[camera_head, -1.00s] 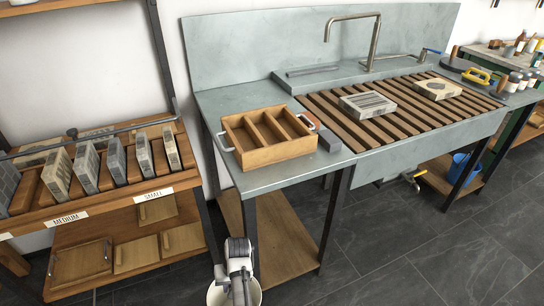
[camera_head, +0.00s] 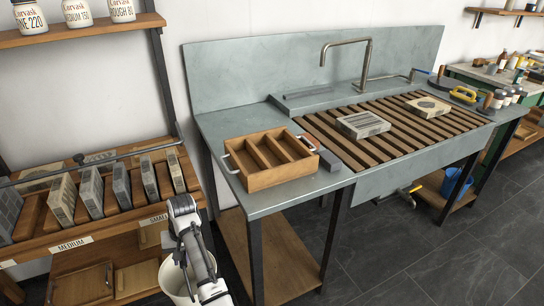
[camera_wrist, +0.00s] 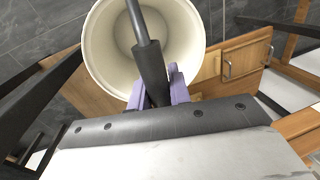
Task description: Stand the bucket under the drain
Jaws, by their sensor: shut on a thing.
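A cream bucket (camera_head: 172,282) is at the bottom of the head view, partly hidden behind my arm. In the wrist view the bucket (camera_wrist: 107,45) is below my gripper (camera_wrist: 158,88), its open mouth facing the camera and its inside looking empty. My gripper's purple fingers are shut on the dark grip of the bucket's handle. The drain (camera_head: 408,191), a pipe with a yellow valve handle, shows under the sink, low over the dark floor. The bucket is well to the left of the drain, near the left rack.
The sink table (camera_head: 268,203) has legs and a lower wooden shelf between bucket and drain. A wooden tray (camera_head: 272,181) and stone blocks lie on top. A blue bucket (camera_head: 456,184) stands right of the drain. The left rack (camera_head: 110,228) is close. Front floor is clear.

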